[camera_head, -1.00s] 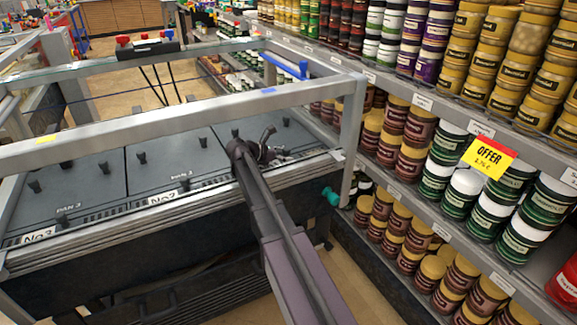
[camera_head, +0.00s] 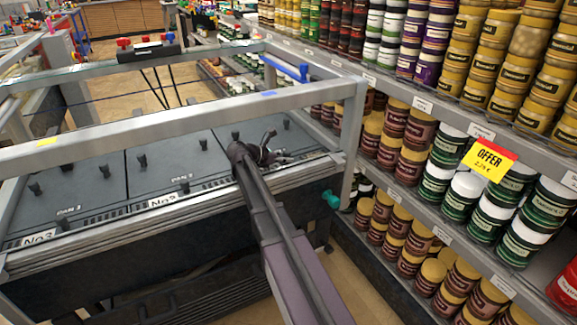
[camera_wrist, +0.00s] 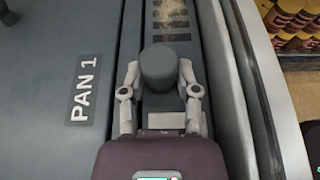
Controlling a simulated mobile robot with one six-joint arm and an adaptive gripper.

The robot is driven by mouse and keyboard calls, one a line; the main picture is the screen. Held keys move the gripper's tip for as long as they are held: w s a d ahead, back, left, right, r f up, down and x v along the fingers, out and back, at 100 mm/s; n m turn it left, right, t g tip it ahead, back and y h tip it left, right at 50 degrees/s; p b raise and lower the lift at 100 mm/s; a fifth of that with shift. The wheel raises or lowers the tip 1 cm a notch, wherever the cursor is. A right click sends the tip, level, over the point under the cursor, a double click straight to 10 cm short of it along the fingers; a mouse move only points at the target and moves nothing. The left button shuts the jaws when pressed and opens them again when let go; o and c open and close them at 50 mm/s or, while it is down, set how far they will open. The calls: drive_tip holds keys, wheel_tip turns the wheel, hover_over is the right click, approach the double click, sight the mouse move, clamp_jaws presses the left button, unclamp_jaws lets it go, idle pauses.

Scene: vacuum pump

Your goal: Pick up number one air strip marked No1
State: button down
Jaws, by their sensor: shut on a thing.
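My gripper (camera_wrist: 161,85) is shut on a dark round knob (camera_wrist: 165,62), with one finger on each side of it. The knob stands over the slotted air strip (camera_wrist: 170,20), which runs beside the grey panel marked PAN 1 (camera_wrist: 85,92) in the wrist view. A pale plate (camera_wrist: 172,121) shows between the fingers; no No1 marking can be read on it. In the head view my gripper (camera_head: 266,150) is low at the right end of the pump deck. My arm hides part of the front edge there. I cannot tell whether the strip is lifted.
Strips labelled No2 (camera_head: 162,200) and No3 (camera_head: 38,237) lie along the deck's front edge. A grey frame bar (camera_head: 190,120) crosses above the deck, with a post (camera_head: 352,145) at right. Shelves of jars (camera_head: 450,190) stand close on the right. Several knobs stand on the panels.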

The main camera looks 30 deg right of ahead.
sight(285, 152)
drive_tip(key=shift+r, duration=0.15)
wheel_tip(285, 152, up, 7)
drive_tip(key=p, duration=0.7)
drive_tip(key=w+a, duration=0.2)
drive_tip(key=w, duration=0.3)
drive_tip(key=w+a, duration=0.2)
drive_tip(key=w, duration=0.4)
drive_tip(key=w+a, duration=0.3)
drive_tip(key=w, duration=0.2)
drive_tip(key=shift+w, duration=0.4)
drive_tip(key=shift+f, duration=0.2)
